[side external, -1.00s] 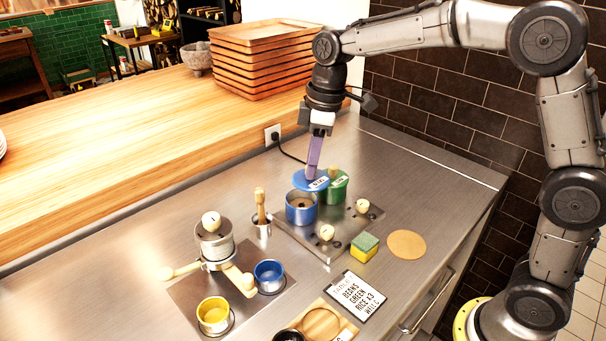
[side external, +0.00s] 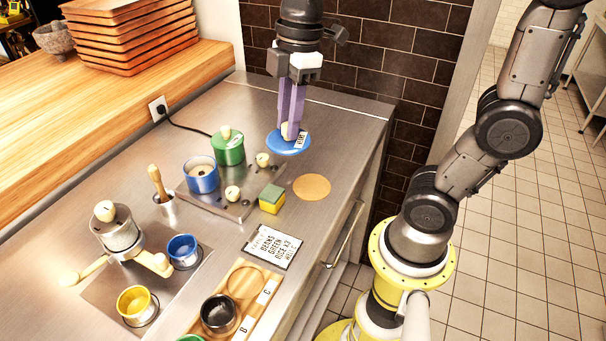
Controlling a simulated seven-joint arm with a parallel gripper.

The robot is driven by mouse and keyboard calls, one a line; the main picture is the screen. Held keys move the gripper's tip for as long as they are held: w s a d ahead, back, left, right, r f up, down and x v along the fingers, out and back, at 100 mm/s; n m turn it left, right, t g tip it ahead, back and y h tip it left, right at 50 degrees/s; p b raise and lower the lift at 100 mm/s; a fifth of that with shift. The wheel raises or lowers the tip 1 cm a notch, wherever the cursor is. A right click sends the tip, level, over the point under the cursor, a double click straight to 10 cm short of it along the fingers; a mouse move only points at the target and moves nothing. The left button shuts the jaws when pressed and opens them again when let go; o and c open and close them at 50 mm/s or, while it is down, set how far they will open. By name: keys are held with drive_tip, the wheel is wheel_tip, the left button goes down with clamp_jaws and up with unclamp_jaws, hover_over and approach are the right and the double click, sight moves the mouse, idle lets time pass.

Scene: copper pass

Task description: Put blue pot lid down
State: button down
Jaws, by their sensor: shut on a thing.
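The blue pot lid (side external: 279,146) is a flat blue disc with a pale knob and a white label. My gripper (side external: 290,131) is shut on its knob and holds it at the back right of the steel counter, behind the round tan mat (side external: 312,187). Whether the lid touches the counter or hangs just above it, I cannot tell. The blue pot (side external: 201,178) stands uncovered on the metal plate to the left, with something pale inside. The green pot (side external: 228,149) beside it wears its green lid.
A yellow and green sponge (side external: 271,199) and a lettered sign (side external: 272,246) lie in front of the lid. Pale knobs (side external: 263,159) stand on the plate. A wooden tray (side external: 247,283) holds a dark bowl (side external: 219,314). Bare steel lies right of the mat.

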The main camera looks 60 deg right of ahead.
drive_tip(key=s+d+f+m, duration=0.1)
drive_tip(key=s+d+f, duration=0.1)
drive_tip(key=s, duration=0.5)
drive_tip(key=s+d+f, duration=0.2)
drive_tip(key=s, duration=0.5)
drive_tip(key=shift+m, duration=0.8)
drive_tip(key=w+d+f, duration=0.1)
drive_tip(key=w+f, duration=0.2)
drive_tip(key=w, duration=0.1)
drive_tip(key=w+d+f, duration=0.1)
drive_tip(key=w+f, duration=0.2)
drive_tip(key=w, duration=0.1)
drive_tip(key=w+d+f, duration=0.1)
drive_tip(key=w+f, duration=0.2)
drive_tip(key=w, duration=0.1)
drive_tip(key=shift+d, duration=0.2)
drive_tip(key=shift+w+f, duration=0.2)
drive_tip(key=shift+f, duration=0.05)
drive_tip(key=shift+w+d+f, duration=0.1)
drive_tip(key=shift+w+f, duration=0.05)
drive_tip(key=shift+f, duration=1.55)
drive_tip(key=shift+f, duration=0.15)
drive_tip(key=c, duration=0.7)
unclamp_jaws()
